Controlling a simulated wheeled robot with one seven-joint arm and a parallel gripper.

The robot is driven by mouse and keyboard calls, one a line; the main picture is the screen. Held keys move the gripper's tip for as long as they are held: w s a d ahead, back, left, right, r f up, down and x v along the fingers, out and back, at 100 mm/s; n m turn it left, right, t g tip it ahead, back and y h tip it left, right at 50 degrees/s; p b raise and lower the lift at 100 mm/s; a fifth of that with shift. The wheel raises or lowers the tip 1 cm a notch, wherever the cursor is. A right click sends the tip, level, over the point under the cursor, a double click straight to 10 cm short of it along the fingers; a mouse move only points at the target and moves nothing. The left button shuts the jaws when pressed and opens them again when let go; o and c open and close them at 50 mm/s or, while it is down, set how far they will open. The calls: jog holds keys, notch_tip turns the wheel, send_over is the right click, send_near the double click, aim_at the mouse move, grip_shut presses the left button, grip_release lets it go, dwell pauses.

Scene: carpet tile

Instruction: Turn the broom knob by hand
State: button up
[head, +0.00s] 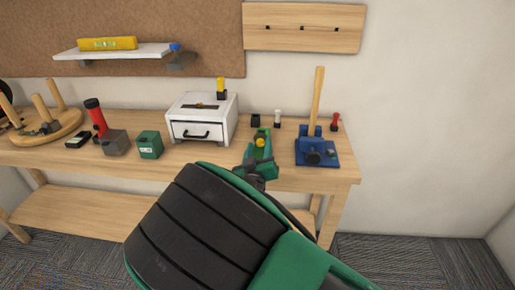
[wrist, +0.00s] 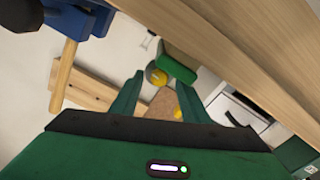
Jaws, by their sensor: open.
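The blue broom holder (head: 318,147) stands near the right end of the workbench, with a wooden broom handle (head: 318,95) upright in it. A dark round knob (head: 313,157) is on its front. In the wrist view, the blue holder (wrist: 80,20), handle (wrist: 66,75) and dark knob (wrist: 16,15) are at the upper left, outside my fingers. My gripper (head: 258,168) is open, left of the holder and apart from the knob. It shows in the wrist view (wrist: 158,85) with nothing visibly held between its fingers.
A green block (wrist: 178,64) with a yellow round part (wrist: 155,76) lies beyond my fingertips. The white drawer box (head: 203,118) is left of it. A small red item (head: 335,122) stands right of the holder. The workbench edge (wrist: 235,60) crosses the wrist view.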

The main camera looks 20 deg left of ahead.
jog(key=v, duration=1)
jog(key=shift+s, duration=0.35)
